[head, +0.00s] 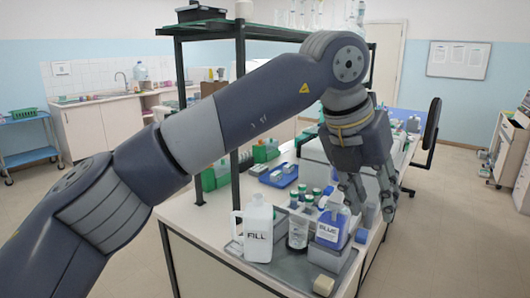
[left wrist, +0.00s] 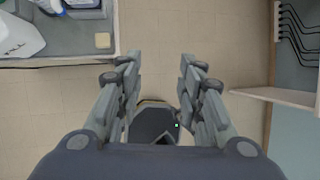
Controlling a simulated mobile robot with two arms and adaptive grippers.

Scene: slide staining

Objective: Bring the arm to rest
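My left arm reaches in from the left of the head view and bends down at the elbow. My right gripper shows in neither view.
A black chair (head: 432,125) stands behind.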

